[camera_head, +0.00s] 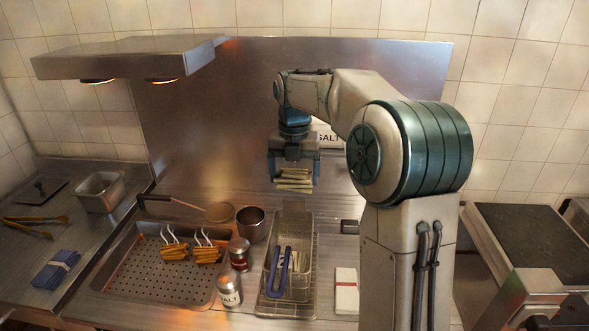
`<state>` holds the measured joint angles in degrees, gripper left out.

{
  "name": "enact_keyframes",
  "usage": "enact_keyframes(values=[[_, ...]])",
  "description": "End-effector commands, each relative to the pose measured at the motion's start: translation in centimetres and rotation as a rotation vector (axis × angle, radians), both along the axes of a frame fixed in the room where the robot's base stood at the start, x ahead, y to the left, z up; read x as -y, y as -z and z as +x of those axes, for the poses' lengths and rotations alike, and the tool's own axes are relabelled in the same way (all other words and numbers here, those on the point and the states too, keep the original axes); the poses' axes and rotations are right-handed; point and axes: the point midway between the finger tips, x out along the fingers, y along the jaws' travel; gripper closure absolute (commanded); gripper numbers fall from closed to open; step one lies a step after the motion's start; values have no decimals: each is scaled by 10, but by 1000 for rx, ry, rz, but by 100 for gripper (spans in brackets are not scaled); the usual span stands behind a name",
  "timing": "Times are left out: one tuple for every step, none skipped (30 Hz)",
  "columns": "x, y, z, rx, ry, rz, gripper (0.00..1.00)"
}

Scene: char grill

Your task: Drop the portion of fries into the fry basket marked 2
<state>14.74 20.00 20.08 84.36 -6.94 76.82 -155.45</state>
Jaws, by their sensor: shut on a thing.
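My gripper (293,184) hangs from my arm above the back end of the wire-basket area, with its two fingers pointing down. It is shut on a pale bundle of fries (293,174), held level between the fingers. There is a clear gap between the fries and the basket. Some pale contents show inside the basket but are too small to tell. I cannot read any number on it.
A perforated tray (133,278) at left holds orange bundles (175,252). A steel hood (130,57) overhangs at upper left.

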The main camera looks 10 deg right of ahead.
Motion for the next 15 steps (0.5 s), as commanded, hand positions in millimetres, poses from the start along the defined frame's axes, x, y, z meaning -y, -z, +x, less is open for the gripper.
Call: enact_keyframes(values=[[0, 11, 0, -1, 1, 0, 43], [0, 16, 0, -1, 1, 0, 43], [1, 20, 0, -1, 1, 0, 43], [1, 24, 0, -1, 2, 0, 43], [1, 27, 0, -1, 2, 0, 43], [1, 30, 0, -1, 2, 0, 43], [1, 32, 0, 0, 2, 0, 43], [1, 34, 0, 0, 2, 0, 43], [1, 36, 0, 0, 3, 0, 43], [2, 37, 0, 0, 4, 0, 43], [2, 37, 0, 0, 4, 0, 43], [2, 37, 0, 0, 4, 0, 43], [2, 37, 0, 0, 4, 0, 43], [2, 37, 0, 0, 4, 0, 43], [2, 36, 0, 0, 4, 0, 43]])
